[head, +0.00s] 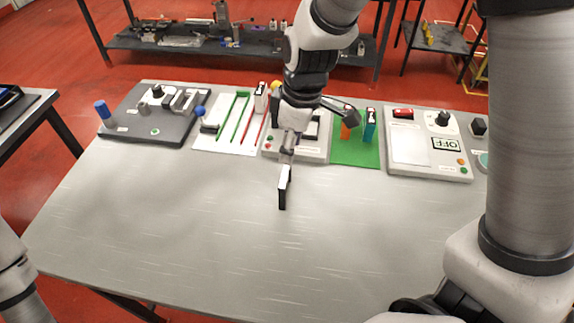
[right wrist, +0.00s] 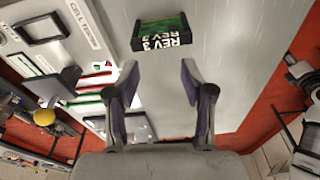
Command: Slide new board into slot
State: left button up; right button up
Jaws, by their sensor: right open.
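A dark board with a green face and a white "REV 3" label (right wrist: 163,33) is in the right wrist view, ahead of my right gripper (right wrist: 159,76). The gripper's two fingers are open, with a gap between them and the board beyond the tips. In the head view my right gripper (head: 287,155) points down over the middle of the table, seen side-on. A narrow black and white piece (head: 283,190) shows just below it, apparently this board. Whether it touches the table is unclear. I cannot make out the slot. My left gripper is out of view.
Devices line the table's back edge: a dark panel (head: 150,128), a white sheet with coloured strips (head: 222,145), a partly hidden grey panel (head: 315,150), a green mat (head: 356,154) with orange and teal pieces, and a white panel with switches (head: 410,155). The table's front (head: 190,235) is clear.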

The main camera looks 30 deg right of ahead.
aim_at(285, 182)
jog(key=w+m, duration=0.1)
jog(key=m, duration=0.2)
jog(key=m+p, duration=0.1)
jog(key=m, duration=0.2)
jog(key=w+m+t, duration=0.1)
jog(key=m, duration=0.3)
jog(key=shift+w+r, duration=0.35)
jog(key=shift+r, duration=0.05)
jog(key=f+m+p, duration=0.1)
jog(key=m+p, duration=0.1)
jog(key=a+f+m+g+p, duration=0.1)
jog(key=m+p, duration=0.1)
jog(key=p, duration=0.1)
jog(key=s+f+m+h+p, duration=0.1)
jog(key=f+m+p, duration=0.1)
jog(key=p, duration=0.1)
jog(key=shift+s+a+m+g, duration=0.1)
jog(key=shift+a+m+g, duration=0.05)
jog(key=shift+m+g, duration=0.2)
jog(key=f, duration=0.3)
jog(key=f+p, duration=0.1)
jog(key=f, duration=0.5)
jog(key=shift+s+d+p, duration=0.2)
jog(key=shift+s+p, duration=0.15)
grip_shut()
